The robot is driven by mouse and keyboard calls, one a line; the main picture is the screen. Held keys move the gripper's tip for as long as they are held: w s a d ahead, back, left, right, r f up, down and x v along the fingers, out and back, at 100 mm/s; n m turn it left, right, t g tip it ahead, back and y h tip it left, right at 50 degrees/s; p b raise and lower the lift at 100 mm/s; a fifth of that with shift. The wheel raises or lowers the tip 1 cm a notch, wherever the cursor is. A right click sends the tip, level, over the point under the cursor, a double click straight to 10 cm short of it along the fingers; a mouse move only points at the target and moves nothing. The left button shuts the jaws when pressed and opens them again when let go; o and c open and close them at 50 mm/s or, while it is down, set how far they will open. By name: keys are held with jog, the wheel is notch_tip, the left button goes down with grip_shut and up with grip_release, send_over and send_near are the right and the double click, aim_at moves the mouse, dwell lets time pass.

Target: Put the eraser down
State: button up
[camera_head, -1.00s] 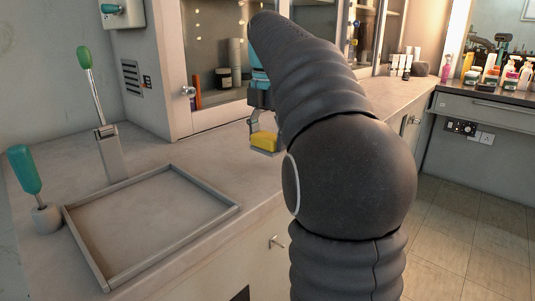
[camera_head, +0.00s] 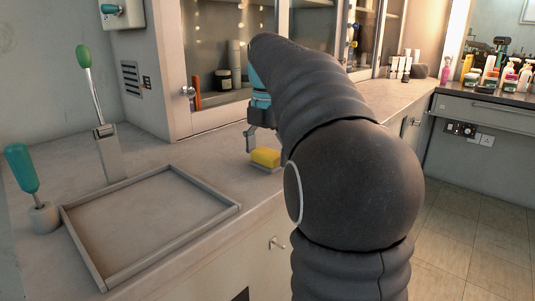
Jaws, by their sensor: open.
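The yellow eraser (camera_head: 266,157) rests on the grey counter, near its front edge and to the right of the framed tray area. A thin pale strip shows under it. My gripper (camera_head: 262,147) is just above and around the eraser, with its jaws open. One finger shows at the eraser's left. The other finger is mostly hidden behind my dark arm, which also covers the counter to the right.
A shallow square tray (camera_head: 189,175) lies at the left of the counter. A lever with a green knob (camera_head: 84,57) and a teal-handled tool (camera_head: 22,168) stand beside it. A glass-front cabinet stands behind. Bottles (camera_head: 509,77) are far right.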

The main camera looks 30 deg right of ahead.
aim_at(267, 151)
notch_tip(267, 151, up, 10)
jog(key=shift+r+p, duration=0.15)
jog(key=shift+p, duration=1)
jog(key=shift+r, duration=0.85)
